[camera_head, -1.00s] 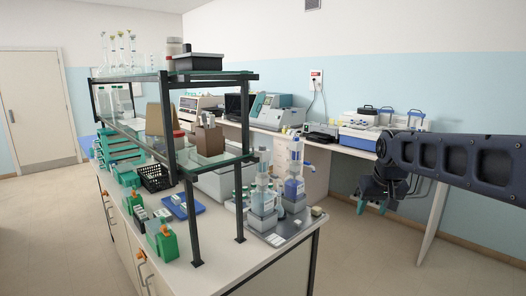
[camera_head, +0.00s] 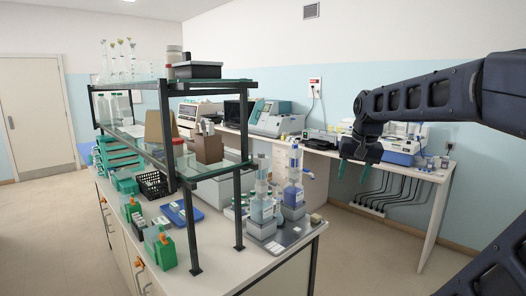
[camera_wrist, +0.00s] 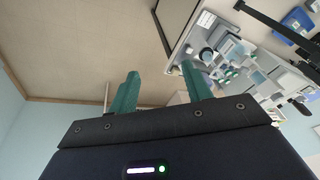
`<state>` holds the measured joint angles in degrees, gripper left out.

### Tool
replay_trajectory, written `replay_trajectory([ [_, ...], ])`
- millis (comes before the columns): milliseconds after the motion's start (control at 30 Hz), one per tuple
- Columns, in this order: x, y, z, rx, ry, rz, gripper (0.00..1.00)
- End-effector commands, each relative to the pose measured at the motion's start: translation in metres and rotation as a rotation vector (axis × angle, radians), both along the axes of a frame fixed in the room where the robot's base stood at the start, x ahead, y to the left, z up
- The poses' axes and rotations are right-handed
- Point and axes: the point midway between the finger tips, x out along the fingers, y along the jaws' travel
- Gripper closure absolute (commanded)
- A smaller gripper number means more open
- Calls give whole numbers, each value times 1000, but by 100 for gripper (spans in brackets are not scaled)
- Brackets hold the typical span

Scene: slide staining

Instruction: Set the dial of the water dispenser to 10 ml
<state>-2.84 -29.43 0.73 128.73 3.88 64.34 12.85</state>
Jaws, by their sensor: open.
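Two bottle-top dispensers stand upright on a grey tray (camera_head: 292,241) at the near right corner of the bench. The front dispenser (camera_head: 262,208) holds pale liquid and the one behind it to the right (camera_head: 293,192) holds blue liquid. I cannot read their labels or dials, so I cannot tell which is the water dispenser. My gripper (camera_head: 353,172) is open and empty in the air to the right of both dispensers, clear of them. In the wrist view my teal fingers (camera_wrist: 160,82) are spread apart, with the bench and dispensers at upper right, tilted.
A two-level shelf frame (camera_head: 240,205) stands on the bench left of the dispensers. Green racks, a blue tray (camera_head: 181,213) and a black basket (camera_head: 152,184) lie further left. A second bench (camera_head: 385,166) with instruments runs along the wall. The floor between benches is clear.

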Motion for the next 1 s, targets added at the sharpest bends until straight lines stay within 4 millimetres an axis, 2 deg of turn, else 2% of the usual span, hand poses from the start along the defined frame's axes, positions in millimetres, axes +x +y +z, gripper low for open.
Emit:
replay_trajectory([
  [33,15,6,9,15,19,-16,51],
  [200,60,27,38,65,85,-86,51],
  [500,139,70,76,138,208,-206,51],
  [733,198,108,93,178,309,-293,51],
  [1000,264,156,99,206,432,-391,51],
])
